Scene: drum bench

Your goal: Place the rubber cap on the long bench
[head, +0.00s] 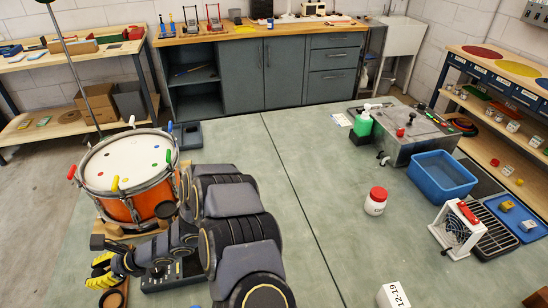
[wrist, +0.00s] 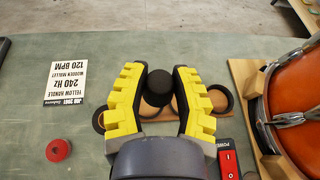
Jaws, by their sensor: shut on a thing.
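My gripper (wrist: 160,75) has yellow-padded fingers and is shut on a black, round rubber cap (wrist: 159,88) in the wrist view. In the head view my gripper (head: 97,271) is at the lower left, in front of the drum; the cap is hard to make out there. Below it is a wooden board (wrist: 204,104) with black-rimmed round recesses; whether the cap touches it is unclear. A green-grey bench top (head: 325,180) spans the head view. A long wooden-topped bench (head: 262,31) stands at the back wall; I cannot tell which is the long bench.
An orange drum (head: 122,208) stands close beside my gripper. The wrist view shows a red round piece (wrist: 58,150), a printed card (wrist: 82,82) and a red switch (wrist: 229,158). A red-lidded jar (head: 376,201) and blue tub (head: 441,177) stand right. The green middle is largely clear.

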